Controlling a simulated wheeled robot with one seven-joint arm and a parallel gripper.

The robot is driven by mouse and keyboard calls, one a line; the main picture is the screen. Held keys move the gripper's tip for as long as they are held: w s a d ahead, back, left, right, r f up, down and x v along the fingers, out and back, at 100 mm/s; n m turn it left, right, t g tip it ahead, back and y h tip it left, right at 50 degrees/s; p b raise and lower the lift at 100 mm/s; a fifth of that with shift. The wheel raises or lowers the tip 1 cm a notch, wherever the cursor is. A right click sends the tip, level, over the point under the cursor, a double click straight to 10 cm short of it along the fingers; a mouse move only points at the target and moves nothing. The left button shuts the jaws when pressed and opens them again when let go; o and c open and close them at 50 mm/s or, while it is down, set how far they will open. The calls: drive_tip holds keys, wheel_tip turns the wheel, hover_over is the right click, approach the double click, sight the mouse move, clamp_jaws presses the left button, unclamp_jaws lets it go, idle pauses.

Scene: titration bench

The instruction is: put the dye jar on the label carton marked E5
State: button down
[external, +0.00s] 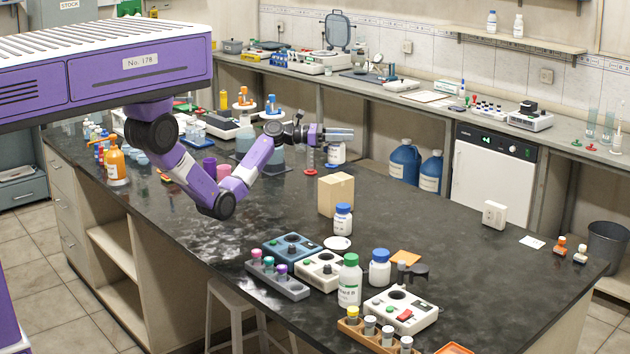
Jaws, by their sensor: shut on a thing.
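My gripper (338,134) is at the end of the purple and white arm, above the far side of the dark bench. It is shut on a small white jar (337,154), which hangs upright just below the fingers; I take it as the dye jar. Its label is too small to read. A plain tan carton (336,195) stands on the bench, nearer the camera and below the jar in the picture. Its top looks bare. No E5 mark is legible on it. The jar and the carton are apart.
A blue-capped white bottle (343,220) stands close in front of the carton. A red-based cylinder stand (310,160) is left of the jar. A green-capped bottle (349,282) and several instruments crowd the front. The bench right of the carton is mostly clear.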

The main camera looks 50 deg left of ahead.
drive_tip(key=shift+f, duration=2.8)
drive_tip(key=shift+f, duration=0.15)
drive_tip(key=c, duration=0.8)
unclamp_jaws()
drive_tip(key=b+v, duration=0.1)
drive_tip(key=v, duration=1.1)
drive_tip(key=shift+r, duration=0.2)
